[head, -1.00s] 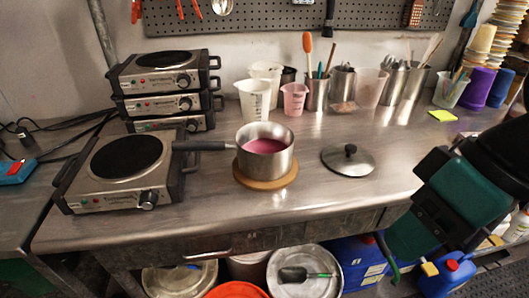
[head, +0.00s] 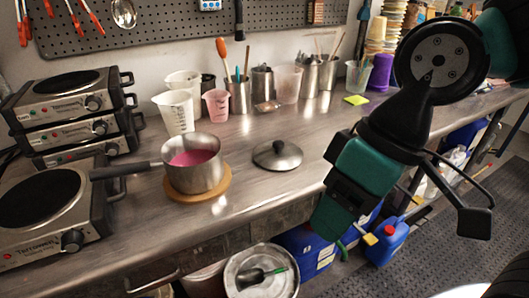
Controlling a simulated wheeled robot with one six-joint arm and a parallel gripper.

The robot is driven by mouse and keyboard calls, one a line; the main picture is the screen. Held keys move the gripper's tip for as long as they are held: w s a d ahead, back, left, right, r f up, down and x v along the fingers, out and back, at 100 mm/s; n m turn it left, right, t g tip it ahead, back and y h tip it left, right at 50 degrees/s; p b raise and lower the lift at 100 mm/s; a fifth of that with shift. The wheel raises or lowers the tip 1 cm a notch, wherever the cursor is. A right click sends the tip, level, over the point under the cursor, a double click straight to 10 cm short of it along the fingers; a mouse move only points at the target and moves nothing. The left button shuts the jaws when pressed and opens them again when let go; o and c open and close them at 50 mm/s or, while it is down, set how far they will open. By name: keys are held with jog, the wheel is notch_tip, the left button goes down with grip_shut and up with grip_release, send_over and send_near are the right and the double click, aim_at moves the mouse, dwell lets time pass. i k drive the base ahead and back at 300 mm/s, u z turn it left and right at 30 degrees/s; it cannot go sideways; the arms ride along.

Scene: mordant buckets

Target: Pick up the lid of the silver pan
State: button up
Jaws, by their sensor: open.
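The lid (head: 262,159), a round metal disc with a black knob, lies flat on the steel bench. It is right of the silver pan (head: 203,178) and apart from it. The pan holds pink liquid, has a dark handle pointing left, and stands on a round wooden board (head: 224,188). My gripper (head: 355,245) points downward at the right, in front of the bench edge. In the picture it is right of and below the lid. Its jaws are open and I see nothing between them.
Hot plates (head: 70,95) are stacked at the left, with another hot plate (head: 88,236) in front. Cups and utensil pots (head: 238,97) line the back. The bench around the lid is clear. Below are blue containers (head: 388,245) and a bucket (head: 245,285).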

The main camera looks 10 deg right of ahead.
aim_at(273, 154)
jog(key=z, duration=1.8)
jog(key=i, duration=1.45)
jog(key=u, duration=3.45)
